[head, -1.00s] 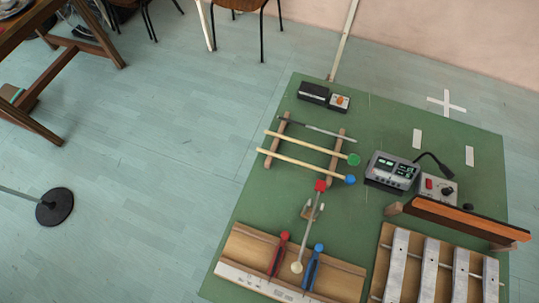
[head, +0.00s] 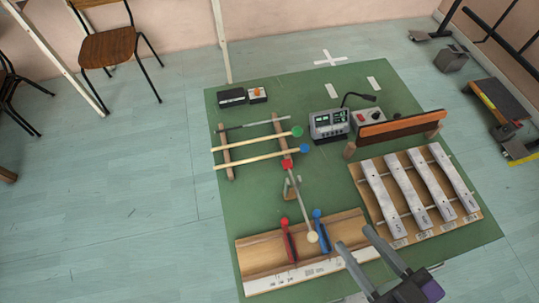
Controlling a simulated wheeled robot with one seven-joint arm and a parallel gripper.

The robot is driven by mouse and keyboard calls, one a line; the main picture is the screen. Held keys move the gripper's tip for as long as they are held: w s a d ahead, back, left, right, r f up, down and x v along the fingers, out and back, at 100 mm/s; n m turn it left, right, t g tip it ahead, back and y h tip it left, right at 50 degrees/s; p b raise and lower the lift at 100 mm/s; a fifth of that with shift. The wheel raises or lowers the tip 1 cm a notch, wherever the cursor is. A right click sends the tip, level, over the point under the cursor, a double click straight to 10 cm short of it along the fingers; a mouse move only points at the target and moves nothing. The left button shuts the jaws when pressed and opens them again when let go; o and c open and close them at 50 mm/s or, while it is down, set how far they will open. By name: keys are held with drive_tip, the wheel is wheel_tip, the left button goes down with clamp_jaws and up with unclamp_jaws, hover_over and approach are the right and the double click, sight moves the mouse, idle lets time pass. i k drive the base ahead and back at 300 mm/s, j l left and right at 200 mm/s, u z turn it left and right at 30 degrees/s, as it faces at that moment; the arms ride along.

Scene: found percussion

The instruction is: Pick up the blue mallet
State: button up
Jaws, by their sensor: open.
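A mallet with a blue ball head (head: 304,148) and pale wooden stick lies across a two-bar wooden rack (head: 227,160) on the green mat (head: 240,195). A green-headed mallet (head: 297,131) and a thin grey stick (head: 250,126) lie behind it on the same rack. A blue-handled, blue-tipped tool (head: 321,235) lies in the wooden tray (head: 258,262) at the front, beside a similar red one (head: 288,240). My gripper (head: 354,239) is open and empty at the lower right, close to the tray's right end and well away from the rack.
A red-headed stick (head: 300,200) slants over a small wooden stand between rack and tray. Metal bars on a wooden frame (head: 390,213) lie right of the gripper, with an orange-topped wooden piece (head: 400,124) behind. An electronic box (head: 329,124) stands behind the rack's right side.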

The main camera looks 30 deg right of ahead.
sight(304, 147)
drive_tip(key=i+j, duration=0.1)
drive_tip(key=j, duration=0.55)
drive_tip(key=i+j, duration=0.1)
drive_tip(key=j, duration=0.5)
